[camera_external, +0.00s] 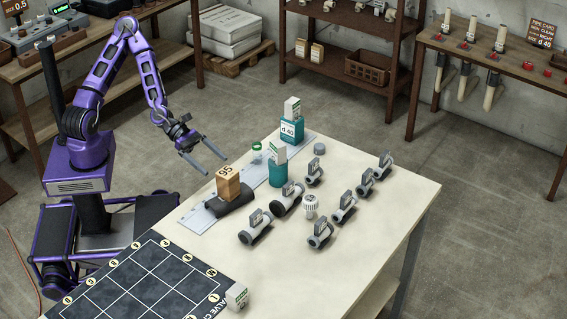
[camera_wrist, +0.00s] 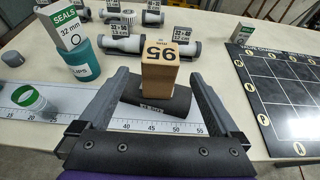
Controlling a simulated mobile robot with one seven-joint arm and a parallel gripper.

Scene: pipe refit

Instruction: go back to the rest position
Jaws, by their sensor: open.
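My gripper (camera_external: 203,160) is open and empty, held in the air beside the left edge of the cream table (camera_external: 385,215). In the wrist view its two fingers (camera_wrist: 160,92) spread to either side of a wooden block marked 95 (camera_wrist: 160,72). The fingers do not appear to touch the block. The block also shows in the external view (camera_external: 228,182), standing on a dark sleeve (camera_external: 232,200) on the table. My arm is bent, with its forearm reaching down to the right from my purple base.
Several labelled pipe pieces (camera_external: 255,228) lie on the table. Teal containers with boxes on top (camera_external: 278,170), a green-rimmed jar (camera_external: 257,152) and a ruler strip (camera_external: 198,218) are near the gripper. A black grid board (camera_external: 150,280) covers the front left. Floor is clear at right.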

